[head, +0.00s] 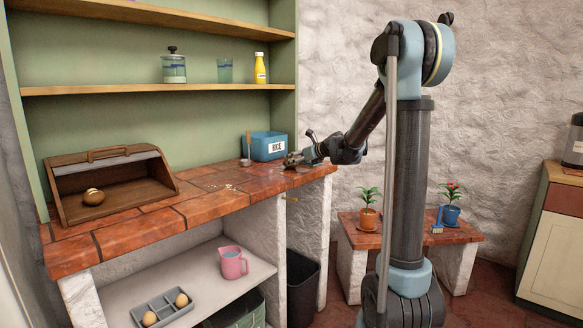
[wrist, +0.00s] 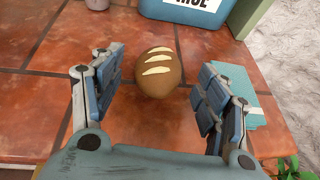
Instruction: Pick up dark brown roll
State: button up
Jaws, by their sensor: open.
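In the wrist view a brown roll (wrist: 158,76) with several pale slashes lies on the terracotta counter. My gripper (wrist: 160,66) is open around it, with one finger on each side and visible gaps between the roll and both fingers. In the head view my gripper (head: 297,158) is low over the right end of the counter, and the roll there cannot be made out. Another brown roll (head: 93,197) sits inside the open wooden bread box at the left.
The blue rice box (head: 268,146) stands just behind my gripper, with a grey cup (head: 246,161) beside it. A teal cloth (wrist: 252,108) lies by the right finger in the wrist view. The tiled counter (head: 130,235) is mostly clear toward the bread box (head: 68,205).

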jog(key=shift+x, duration=2.65)
jog(key=shift+s+f, duration=0.1)
jog(key=shift+d, duration=0.1)
jog(key=c, duration=1.1)
